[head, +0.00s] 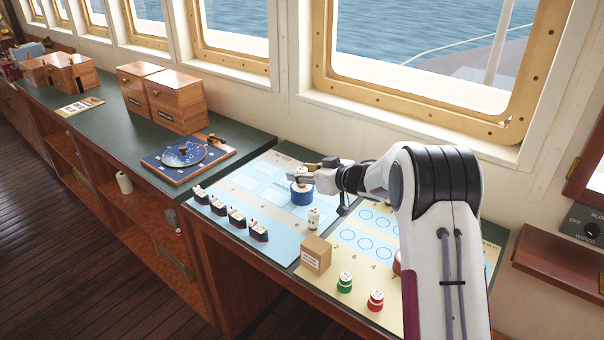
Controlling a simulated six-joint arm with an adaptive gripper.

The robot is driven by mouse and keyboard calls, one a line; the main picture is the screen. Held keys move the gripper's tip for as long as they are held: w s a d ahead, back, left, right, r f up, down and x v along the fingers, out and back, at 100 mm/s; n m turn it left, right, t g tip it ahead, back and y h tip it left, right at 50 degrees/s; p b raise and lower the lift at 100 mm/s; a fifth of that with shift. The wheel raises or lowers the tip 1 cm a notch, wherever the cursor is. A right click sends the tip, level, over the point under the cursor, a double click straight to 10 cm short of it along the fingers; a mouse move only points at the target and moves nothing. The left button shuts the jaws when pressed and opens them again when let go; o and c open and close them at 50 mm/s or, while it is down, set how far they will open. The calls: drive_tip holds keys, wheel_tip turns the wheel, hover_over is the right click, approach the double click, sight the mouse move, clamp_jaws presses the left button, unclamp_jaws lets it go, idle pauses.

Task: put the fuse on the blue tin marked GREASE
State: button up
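A blue tin with a pale top (302,196) stands on the light blue chart at the right-hand counter. A small white piece, which looks like the fuse (301,170), is upright directly above the tin. My gripper (300,178) reaches in from the right, with its fingers level at this piece, one passing in front of it. I cannot tell whether the fingers press on it, or whether it rests on the tin. The tin's marking is too small to read. Another small white cylinder with dark marks (314,218) stands in front of the tin.
A cardboard box (315,255) stands nearer the front edge. Green (345,283) and red (376,299) tins stand on the yellow chart. Several dark model ships (237,219) line the blue chart's left. My arm hides part of the yellow chart. Wooden boxes (178,101) stand farther left.

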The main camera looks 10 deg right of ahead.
drive_tip(key=v, duration=1.1)
drive_tip(key=shift+s+d, duration=0.25)
drive_tip(key=shift+r, duration=0.2)
idle(0.4)
drive_tip(key=s+d+r+m+t+h, duration=0.1)
drive_tip(key=s+d+r+h, duration=0.15)
drive_tip(key=r, duration=0.25)
drive_tip(key=s+d+r+m+t+h, duration=0.1)
drive_tip(key=d+r+m+h, duration=0.15)
drive_tip(key=r, duration=0.25)
drive_tip(key=s+d+r+m+g+h, duration=0.1)
drive_tip(key=s+d+r+m+h, duration=0.2)
drive_tip(key=s, duration=0.8)
drive_tip(key=s+a+f+g, duration=0.2)
drive_tip(key=s, duration=0.8)
drive_tip(key=s+a+f+g, duration=0.2)
drive_tip(key=s+a, duration=0.1)
drive_tip(key=s, duration=0.8)
drive_tip(key=s+a+f+g, duration=0.2)
drive_tip(key=s+a+f, duration=0.1)
drive_tip(key=s, duration=0.8)
drive_tip(key=shift+g+y, duration=0.3)
